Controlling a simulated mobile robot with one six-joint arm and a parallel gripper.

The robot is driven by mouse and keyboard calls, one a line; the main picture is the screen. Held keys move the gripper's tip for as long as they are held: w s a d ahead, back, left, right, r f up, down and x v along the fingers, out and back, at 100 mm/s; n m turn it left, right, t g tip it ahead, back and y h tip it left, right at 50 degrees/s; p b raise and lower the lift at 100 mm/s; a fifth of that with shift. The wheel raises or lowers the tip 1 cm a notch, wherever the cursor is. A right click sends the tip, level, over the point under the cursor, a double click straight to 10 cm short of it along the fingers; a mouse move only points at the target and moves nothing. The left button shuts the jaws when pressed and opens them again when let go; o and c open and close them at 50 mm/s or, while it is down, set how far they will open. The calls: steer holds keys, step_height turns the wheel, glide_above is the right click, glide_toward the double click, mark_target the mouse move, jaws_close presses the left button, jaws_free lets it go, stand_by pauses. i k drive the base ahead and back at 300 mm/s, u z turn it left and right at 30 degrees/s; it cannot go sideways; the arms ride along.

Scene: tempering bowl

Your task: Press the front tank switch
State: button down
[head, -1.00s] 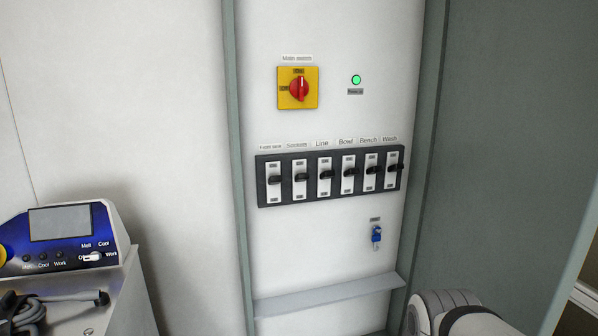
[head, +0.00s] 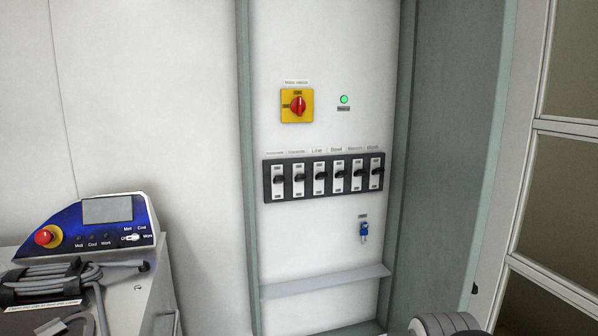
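A black strip (head: 269,198) on the white wall panel carries a row of white switches with dark levers. The leftmost switch (head: 278,181) is at the strip's left end. Its label is too small to read now; in the earlier head view it seems to read "Front tank". Its lever looks to sit at about the same height in its housing as the others. My gripper is not in view; only a white rounded part of my arm (head: 445,324) shows at the bottom right.
Above the strip are a yellow main switch with a red knob (head: 297,106) and a lit green lamp (head: 344,99). A shelf (head: 325,282) juts out underneath. A machine with a blue control panel (head: 100,222) stands lower left.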

mark_target(278, 179)
steer(key=u, duration=0.15)
steer(key=i, duration=0.9)
steer(key=z, duration=0.05)
